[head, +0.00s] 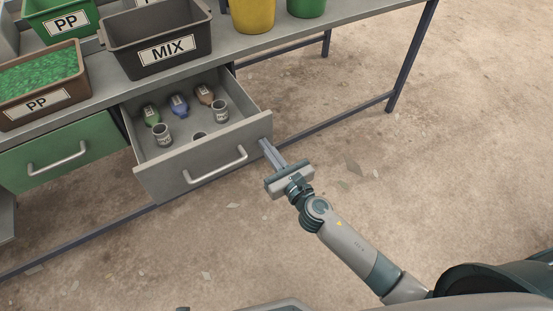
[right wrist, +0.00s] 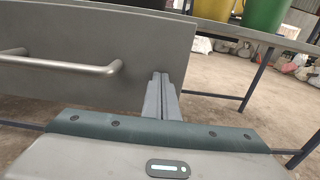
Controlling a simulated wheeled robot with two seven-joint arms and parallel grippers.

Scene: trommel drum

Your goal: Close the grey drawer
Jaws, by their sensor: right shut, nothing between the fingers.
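The grey drawer (head: 202,160) is pulled open from under the workbench, and several small bottles and jars lie or stand in it. Its bar handle (head: 216,164) is on the front panel; the handle also shows in the right wrist view (right wrist: 62,62). My right gripper (head: 265,143) is shut and empty. Its fingertips are at the right end of the drawer front, to the right of the handle. In the right wrist view the fingers (right wrist: 160,80) point at the panel's right edge; I cannot tell if they touch it. My left gripper is not in view.
A closed green drawer (head: 62,153) with its own handle is left of the grey one. On the bench (head: 225,50) stand a MIX bin (head: 158,40), PP bins (head: 40,88) and yellow and green buckets. Dark bench legs (head: 410,60) stand at the right. The floor at the right is mostly clear.

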